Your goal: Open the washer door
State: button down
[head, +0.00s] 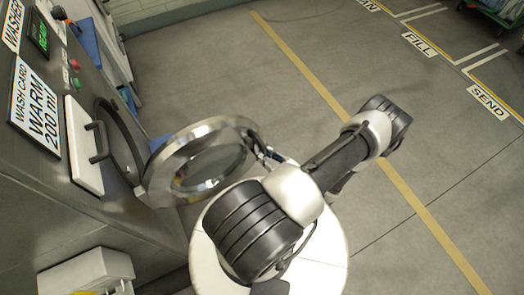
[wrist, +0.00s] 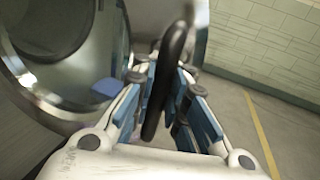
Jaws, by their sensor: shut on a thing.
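The washer (head: 70,215) stands at the left of the head view. Its round door (head: 160,172), with a metal rim and dark glass, stands swung out from the round opening (head: 118,140). My gripper (head: 268,156) is at the door's outer edge, partly hidden by the door and my arm. In the wrist view my gripper (wrist: 168,88) is shut on the black door handle (wrist: 163,85), which stands between its blue-padded fingers. The door's rim (wrist: 62,112) shows at the left of that view.
A white drawer front with a dark handle (head: 84,145) is beside the opening. A sign reading "WASH CARD WARM 200 ml" (head: 37,105) is on the panel. A white bin with something yellow (head: 85,272) stands at the lower left. The floor (head: 400,130) to the right is clear, with yellow lines.

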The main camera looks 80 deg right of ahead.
jog(key=shift+s+d, duration=0.15)
jog(key=shift+d, duration=0.1)
jog(key=c, duration=1.8)
grip_release()
jog(key=shift+s, duration=0.1)
jog(key=shift+o, duration=1.1)
jog(key=shift+a, duration=0.1)
jog(key=v, duration=1.2)
